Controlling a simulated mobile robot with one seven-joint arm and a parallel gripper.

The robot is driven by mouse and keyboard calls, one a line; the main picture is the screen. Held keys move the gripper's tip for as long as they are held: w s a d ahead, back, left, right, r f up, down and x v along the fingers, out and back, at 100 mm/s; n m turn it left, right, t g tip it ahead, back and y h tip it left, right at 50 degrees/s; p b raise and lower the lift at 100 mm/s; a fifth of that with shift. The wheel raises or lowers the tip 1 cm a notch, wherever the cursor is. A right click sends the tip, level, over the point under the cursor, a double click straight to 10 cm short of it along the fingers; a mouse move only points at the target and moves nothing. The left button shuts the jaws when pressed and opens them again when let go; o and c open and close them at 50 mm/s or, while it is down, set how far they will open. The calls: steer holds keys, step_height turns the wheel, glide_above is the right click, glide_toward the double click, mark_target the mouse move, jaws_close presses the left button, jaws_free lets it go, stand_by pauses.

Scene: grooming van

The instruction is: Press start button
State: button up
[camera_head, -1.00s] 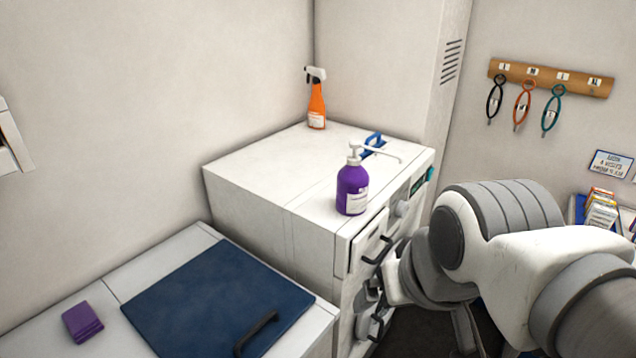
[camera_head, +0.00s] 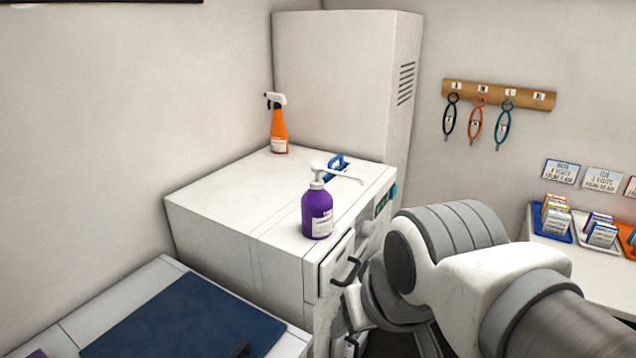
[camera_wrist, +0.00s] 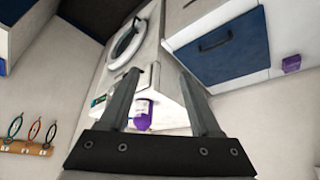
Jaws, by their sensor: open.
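The white machine (camera_head: 235,205) stands against the wall. Its front panel, seen at a steep angle, has a dark display (camera_head: 381,205), a teal part (camera_head: 392,193) and a grey knob (camera_head: 367,229). I cannot tell which part is the start button. The wrist view shows the machine's round door (camera_wrist: 126,45) and its display (camera_wrist: 98,101). My gripper (camera_wrist: 158,72) is open and empty in front of the machine, apart from the panel as far as I can see. In the head view my arm hides it.
A blue-topped counter (camera_head: 185,325) is at front left. Leads hang from a wooden rack (camera_head: 500,94). Boxes of packets (camera_head: 556,216) stand at right.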

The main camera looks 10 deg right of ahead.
jaws_close()
stand_by(1.4)
